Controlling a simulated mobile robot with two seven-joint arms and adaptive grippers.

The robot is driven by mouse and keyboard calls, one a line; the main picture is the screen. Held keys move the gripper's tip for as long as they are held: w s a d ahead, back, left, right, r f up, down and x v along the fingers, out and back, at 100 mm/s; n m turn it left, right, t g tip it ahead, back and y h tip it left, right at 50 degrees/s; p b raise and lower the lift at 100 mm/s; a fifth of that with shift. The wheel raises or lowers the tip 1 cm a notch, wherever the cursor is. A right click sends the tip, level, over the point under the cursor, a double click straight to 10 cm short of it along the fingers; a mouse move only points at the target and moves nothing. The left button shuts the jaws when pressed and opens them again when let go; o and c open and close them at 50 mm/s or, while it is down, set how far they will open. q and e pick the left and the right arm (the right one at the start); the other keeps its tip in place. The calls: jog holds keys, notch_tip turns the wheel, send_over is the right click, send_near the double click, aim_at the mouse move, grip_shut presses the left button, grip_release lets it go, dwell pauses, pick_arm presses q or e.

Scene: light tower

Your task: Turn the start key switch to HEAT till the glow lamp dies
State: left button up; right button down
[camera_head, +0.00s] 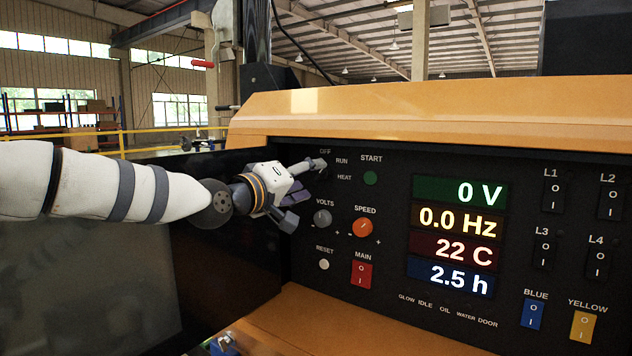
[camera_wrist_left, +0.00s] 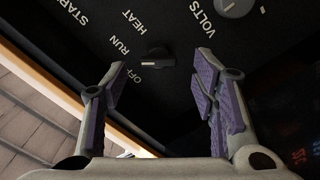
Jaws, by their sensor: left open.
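The start key switch (camera_wrist_left: 157,60) is a small dark knob on the black panel in the left wrist view. Its pale-marked bar points toward the OFF label; RUN and HEAT are printed beside it. In the head view my gripper hides the switch. My left gripper (camera_head: 304,193) is open in front of the panel's upper left. In the left wrist view its fingertips (camera_wrist_left: 160,85) are spread to either side of the switch, with nothing visible between them. The GLOW label (camera_head: 406,299) is at the panel's bottom; no lit lamp shows there. My right gripper is not in view.
Close to the switch are the green START button (camera_head: 370,178), grey VOLTS knob (camera_head: 322,218) and orange SPEED knob (camera_head: 363,228). Displays (camera_head: 459,190) read 0 V and 0.0 Hz. An orange hood (camera_head: 420,112) overhangs the panel.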

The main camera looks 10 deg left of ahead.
aim_at(322, 173)
pick_arm(q)
jog(key=shift+x, duration=1.4)
jog(key=shift+r, duration=0.1)
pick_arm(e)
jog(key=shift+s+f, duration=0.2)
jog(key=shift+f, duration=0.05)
pick_arm(q)
jog(key=shift+c, duration=0.3)
jog(key=c, duration=1.1)
